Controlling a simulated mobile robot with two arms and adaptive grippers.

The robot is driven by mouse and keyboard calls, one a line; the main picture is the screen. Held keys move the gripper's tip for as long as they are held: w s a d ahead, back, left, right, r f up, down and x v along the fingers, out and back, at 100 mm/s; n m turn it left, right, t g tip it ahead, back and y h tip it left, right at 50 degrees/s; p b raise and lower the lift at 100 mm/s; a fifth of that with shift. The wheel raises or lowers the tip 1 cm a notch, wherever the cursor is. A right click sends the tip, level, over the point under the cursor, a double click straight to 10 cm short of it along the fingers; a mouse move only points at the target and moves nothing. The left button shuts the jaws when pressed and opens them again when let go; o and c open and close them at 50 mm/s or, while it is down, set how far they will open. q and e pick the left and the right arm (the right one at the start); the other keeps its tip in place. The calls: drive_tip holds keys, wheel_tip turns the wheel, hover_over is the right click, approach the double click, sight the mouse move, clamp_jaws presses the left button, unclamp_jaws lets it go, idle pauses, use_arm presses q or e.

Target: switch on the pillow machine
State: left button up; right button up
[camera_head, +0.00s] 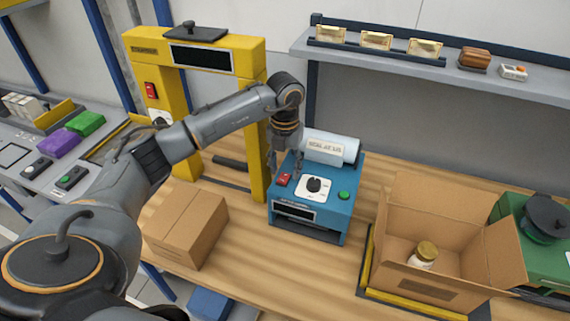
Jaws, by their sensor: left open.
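The pillow machine is a blue box (352,212) on the wooden bench, with a pale roll (345,148) at its back. Its sloped top has a red switch (284,180) at the left, a black knob (314,185) on a white plate in the middle, and a green button (344,195) at the right. My left gripper (285,170) points down just above and behind the red switch, open and empty. I cannot tell whether it touches the switch. The switch's position is too small to read. My right gripper is out of view.
A closed carton (187,225) stands left of the machine, in front of the yellow frame (258,150). An open carton (408,210) with a jar (423,256) stands to the right. A shelf (400,72) runs above. Bare bench (350,255) lies between machine and open carton.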

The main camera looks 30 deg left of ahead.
use_arm(q)
drive_tip(key=shift+f, duration=0.4)
clamp_jaws()
drive_tip(key=shift+f+b, duration=0.1)
drive_tip(key=shift+b, duration=0.25)
drive_tip(key=t+b, duration=0.2)
drive_tip(key=b, duration=0.1)
drive_tip(key=shift+s+f+y, duration=0.15)
drive_tip(key=shift+s+y, duration=0.1)
drive_tip(key=shift+y, duration=0.05)
drive_tip(key=shift+s+d+r+t+b, duration=0.15)
drive_tip(key=shift+r+t+b, duration=0.2)
drive_tip(key=shift+b, duration=0.3)
